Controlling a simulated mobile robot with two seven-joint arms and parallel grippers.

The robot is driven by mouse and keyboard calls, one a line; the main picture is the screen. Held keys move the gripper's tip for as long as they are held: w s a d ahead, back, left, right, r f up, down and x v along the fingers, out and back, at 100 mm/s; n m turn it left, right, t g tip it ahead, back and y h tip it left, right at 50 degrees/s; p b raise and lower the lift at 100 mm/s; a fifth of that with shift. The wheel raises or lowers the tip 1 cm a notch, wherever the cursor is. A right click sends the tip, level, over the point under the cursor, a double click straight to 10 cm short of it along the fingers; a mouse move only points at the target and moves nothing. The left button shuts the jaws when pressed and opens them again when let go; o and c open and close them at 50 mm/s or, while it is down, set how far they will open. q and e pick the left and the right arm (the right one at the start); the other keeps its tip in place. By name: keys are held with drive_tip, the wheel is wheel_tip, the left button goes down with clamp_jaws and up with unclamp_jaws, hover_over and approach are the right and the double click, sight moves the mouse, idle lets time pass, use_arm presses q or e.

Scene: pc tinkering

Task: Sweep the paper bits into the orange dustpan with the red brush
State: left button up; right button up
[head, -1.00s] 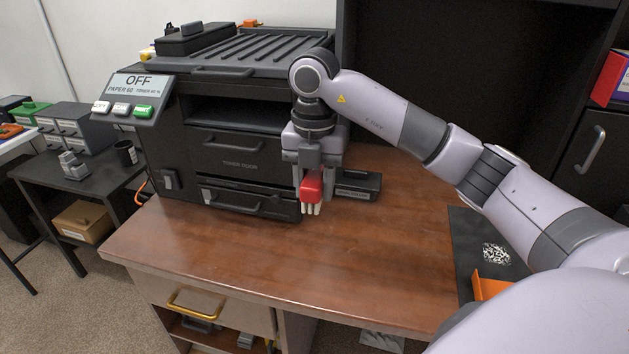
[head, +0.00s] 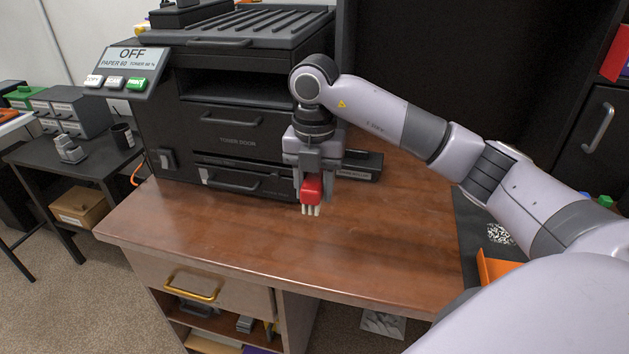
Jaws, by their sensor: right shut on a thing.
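The red brush (head: 312,188) is in my right gripper (head: 313,180), which is shut on it. The brush hangs with its pale bristles down, over the wooden desk in front of the printer. The paper bits (head: 499,233) are a white speckled patch on a dark mat at the right, beside my right arm. The orange dustpan (head: 494,267) lies just in front of the bits, partly hidden by my right arm. My left gripper is not in view.
A black printer (head: 237,141) stands at the back of the wooden desk (head: 250,240), with a small dark box (head: 357,165) beside it. The middle of the desk is clear. A dark cabinet with a handle (head: 598,127) stands at the right.

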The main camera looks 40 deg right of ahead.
drive_tip(key=shift+f+b, duration=0.45)
drive_tip(key=shift+f, duration=0.45)
drive_tip(key=shift+f+b, duration=0.6)
drive_tip(key=shift+f, duration=0.4)
wheel_tip(320, 180, down, 2)
drive_tip(key=shift+f+b, duration=0.1)
drive_tip(key=shift+b, duration=0.5)
drive_tip(key=o, duration=1)
drive_tip(key=shift+f, duration=0.15)
